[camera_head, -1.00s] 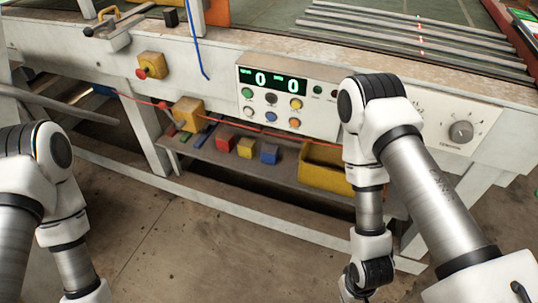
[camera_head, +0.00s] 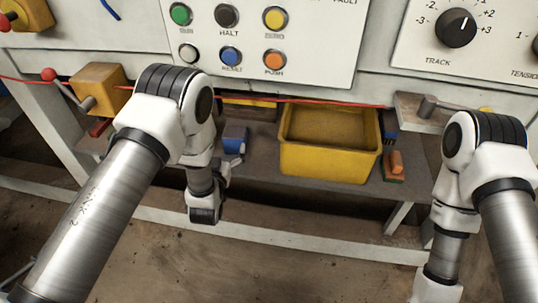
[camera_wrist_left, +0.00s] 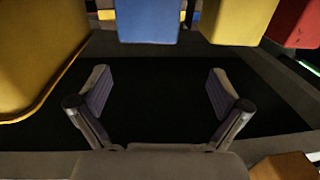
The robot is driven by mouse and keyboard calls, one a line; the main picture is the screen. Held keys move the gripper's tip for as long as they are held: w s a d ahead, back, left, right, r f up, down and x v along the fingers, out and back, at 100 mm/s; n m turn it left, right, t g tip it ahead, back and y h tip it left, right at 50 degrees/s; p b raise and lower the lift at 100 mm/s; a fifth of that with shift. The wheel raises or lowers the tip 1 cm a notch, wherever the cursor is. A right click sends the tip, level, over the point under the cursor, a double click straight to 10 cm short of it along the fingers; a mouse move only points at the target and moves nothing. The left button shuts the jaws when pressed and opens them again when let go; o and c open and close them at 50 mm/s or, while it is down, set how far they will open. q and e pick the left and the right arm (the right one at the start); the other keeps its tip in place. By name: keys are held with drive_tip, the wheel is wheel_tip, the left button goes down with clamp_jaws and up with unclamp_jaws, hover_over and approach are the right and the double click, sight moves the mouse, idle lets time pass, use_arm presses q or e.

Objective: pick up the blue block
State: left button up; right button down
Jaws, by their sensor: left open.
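The blue block (camera_head: 235,139) sits on the low shelf under the machine, left of the yellow bin. My left arm stands in front of the shelf just left of it. My left gripper (camera_wrist_left: 160,90) is open and empty in the left wrist view. There the blue block (camera_wrist_left: 148,20) is at the top edge, beyond the fingertips and roughly centred between them, apart from both. In the head view the left gripper is small and mostly hidden by its wrist. My right gripper is out of view below the right arm.
The yellow bin (camera_head: 330,160) stands right of the blue block. In the left wrist view a yellow block (camera_wrist_left: 238,18) and a red block (camera_wrist_left: 297,22) stand on its other side. The control panel (camera_head: 258,40) is above the shelf, and a red cord (camera_head: 300,101) crosses in front.

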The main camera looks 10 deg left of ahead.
sight(233, 145)
use_arm(q)
drive_tip(key=f+b, duration=0.1)
drive_tip(key=d+f+b, duration=0.1)
drive_tip(key=f, duration=0.1)
drive_tip(key=f+b, duration=0.1)
drive_tip(key=f, duration=0.1)
drive_tip(key=shift+w+d, duration=0.15)
drive_tip(key=shift+w, duration=0.2)
drive_tip(key=w+b, duration=0.1)
drive_tip(key=w, duration=0.1)
drive_tip(key=w+b, duration=0.1)
drive_tip(key=w, duration=0.2)
drive_tip(key=w+b, duration=0.1)
drive_tip(key=w, duration=0.1)
drive_tip(key=shift+w+r+b, duration=0.2)
drive_tip(key=shift+r+b, duration=0.1)
drive_tip(key=shift+r, duration=0.05)
drive_tip(key=shift+w, duration=0.15)
drive_tip(key=shift+r, duration=0.15)
drive_tip(key=shift+c, duration=0.4)
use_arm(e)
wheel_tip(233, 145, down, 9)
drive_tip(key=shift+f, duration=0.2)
use_arm(q)
drive_tip(key=c, duration=1.3)
